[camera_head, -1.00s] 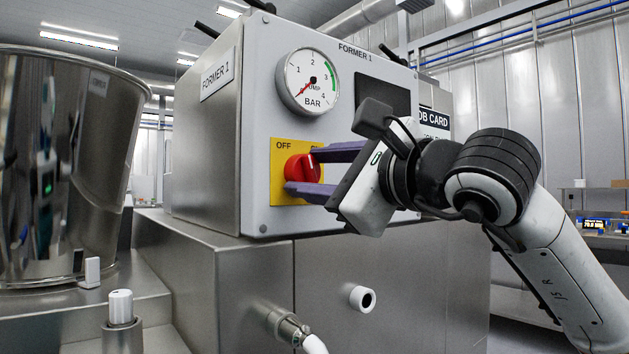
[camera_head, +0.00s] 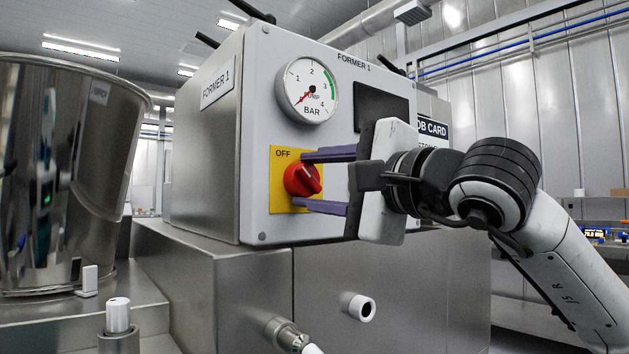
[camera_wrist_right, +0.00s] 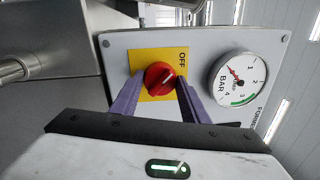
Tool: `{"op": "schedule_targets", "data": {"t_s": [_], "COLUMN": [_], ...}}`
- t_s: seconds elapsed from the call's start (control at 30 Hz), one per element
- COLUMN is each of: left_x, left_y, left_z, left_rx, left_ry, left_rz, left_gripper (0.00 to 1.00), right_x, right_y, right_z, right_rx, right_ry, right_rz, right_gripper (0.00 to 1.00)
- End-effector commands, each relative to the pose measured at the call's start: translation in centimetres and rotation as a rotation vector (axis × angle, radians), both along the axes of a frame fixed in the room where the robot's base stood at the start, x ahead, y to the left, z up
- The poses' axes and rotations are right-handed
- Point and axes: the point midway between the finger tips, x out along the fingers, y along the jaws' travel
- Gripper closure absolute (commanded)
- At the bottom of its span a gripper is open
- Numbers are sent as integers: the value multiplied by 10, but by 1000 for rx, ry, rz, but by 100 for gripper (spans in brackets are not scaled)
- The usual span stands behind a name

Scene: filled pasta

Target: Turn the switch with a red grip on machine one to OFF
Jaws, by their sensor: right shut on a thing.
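The red grip (camera_head: 301,181) of the switch sits on a yellow plate (camera_head: 283,208) low on the front of the machine marked FORMER 1 (camera_head: 262,120). OFF is printed at the plate's upper left; the upper right is hidden behind a finger. A pale mark slants across the grip's face. My right gripper (camera_head: 326,180) has one purple finger above and one below the grip, shut on it. In the right wrist view, the red grip (camera_wrist_right: 159,78) lies between the fingertips, with OFF beside it. My left gripper is not in view.
A pressure gauge (camera_head: 309,87) sits above the switch and a dark screen (camera_head: 382,106) to its right. A shiny steel vessel (camera_head: 60,180) stands at the left. A steel ledge (camera_head: 200,255) and a white-ended pipe stub (camera_head: 362,308) lie below the panel.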

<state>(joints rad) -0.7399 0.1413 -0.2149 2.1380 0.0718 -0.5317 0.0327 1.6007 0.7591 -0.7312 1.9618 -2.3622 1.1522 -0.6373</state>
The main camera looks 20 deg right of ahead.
Motion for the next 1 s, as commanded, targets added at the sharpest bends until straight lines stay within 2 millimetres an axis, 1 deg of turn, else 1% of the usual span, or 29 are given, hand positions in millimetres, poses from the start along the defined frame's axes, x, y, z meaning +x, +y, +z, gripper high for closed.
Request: {"op": "schedule_targets", "data": {"t_s": [0.3,0.33,0.4,0.43,0.77,0.87,1.0], "left_x": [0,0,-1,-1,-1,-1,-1], "left_y": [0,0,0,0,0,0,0], "left_z": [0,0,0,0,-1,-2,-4], "left_rx": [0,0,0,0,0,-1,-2], "left_ry": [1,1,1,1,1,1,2], "left_rz": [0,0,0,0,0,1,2], "left_gripper": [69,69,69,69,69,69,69], "right_x": [0,0,0,0,-3,-11,-36], "right_y": [0,0,0,0,-1,-5,-14], "right_z": [1,1,1,1,0,-1,-3], "right_rx": [-4,-4,-4,-3,-2,-2,-3], "right_ry": [-4,-4,-4,-3,-3,-3,-4], "right_rz": [-1,-1,-1,-1,-1,-2,-3], "right_gripper": [81,56,44,40,40,40,40]}}
